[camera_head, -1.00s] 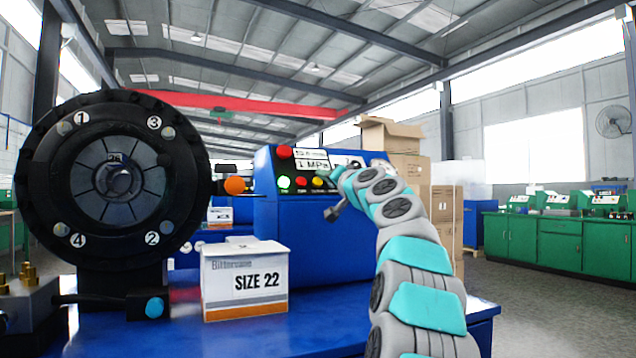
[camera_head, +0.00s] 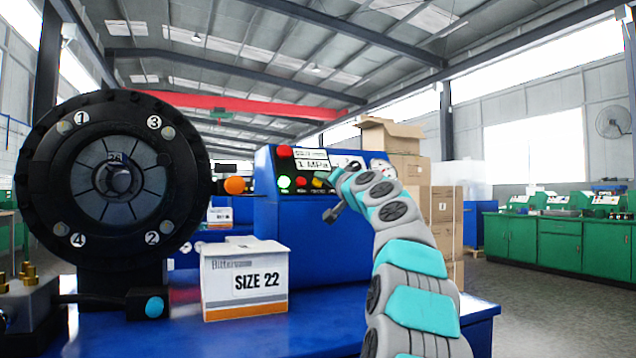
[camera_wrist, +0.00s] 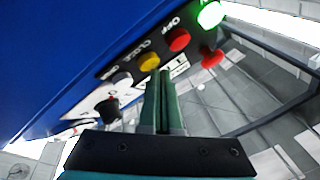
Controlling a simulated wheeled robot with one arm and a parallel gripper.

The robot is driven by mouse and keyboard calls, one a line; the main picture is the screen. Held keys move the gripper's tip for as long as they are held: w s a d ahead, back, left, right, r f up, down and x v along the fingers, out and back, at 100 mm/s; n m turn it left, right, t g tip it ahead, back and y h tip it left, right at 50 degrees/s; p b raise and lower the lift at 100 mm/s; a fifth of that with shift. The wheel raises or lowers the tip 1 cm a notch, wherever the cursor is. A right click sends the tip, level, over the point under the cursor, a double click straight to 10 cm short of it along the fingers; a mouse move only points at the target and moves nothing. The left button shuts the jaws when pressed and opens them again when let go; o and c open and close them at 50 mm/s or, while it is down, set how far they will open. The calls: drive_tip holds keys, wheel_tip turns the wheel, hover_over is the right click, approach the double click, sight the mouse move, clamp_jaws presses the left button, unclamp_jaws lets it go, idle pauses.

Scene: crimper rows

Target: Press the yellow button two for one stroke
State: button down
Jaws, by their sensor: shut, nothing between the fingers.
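The yellow button (camera_head: 317,182) sits in the row on the front of the blue control cabinet (camera_head: 300,235), right of a red button. In the wrist view the yellow button (camera_wrist: 150,62) lies just beyond my fingertips, by the word CLOSE. My gripper (camera_wrist: 160,74) is shut and empty, its two green fingers side by side and pointing at the panel. The tips overlap the area beside the button's lower edge; I cannot tell whether they touch it. In the head view my gripper (camera_head: 330,178) is small at the panel, right of the yellow button.
Close to the yellow button are a red button (camera_wrist: 180,40), a lit green button (camera_wrist: 209,14), a white button (camera_wrist: 122,80) and a black knob (camera_wrist: 108,108). A SIZE 22 box (camera_head: 245,280) and the round crimper head (camera_head: 115,180) stand to the left.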

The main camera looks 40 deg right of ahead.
drive_tip(key=shift+w+d+f, duration=0.1)
drive_tip(key=shift+w+f, duration=0.15)
drive_tip(key=shift+w, duration=0.1)
idle(0.6)
drive_tip(key=shift+s, duration=0.1)
drive_tip(key=shift+s+a+r, duration=0.2)
drive_tip(key=shift+s+r, duration=0.25)
drive_tip(key=shift+s, duration=0.2)
drive_tip(key=shift+r, duration=0.1)
drive_tip(key=s+r, duration=0.1)
drive_tip(key=s, duration=0.1)
drive_tip(key=s+a+r, duration=0.1)
drive_tip(key=s, duration=0.1)
drive_tip(key=shift+r+p, duration=0.35)
idle(1.2)
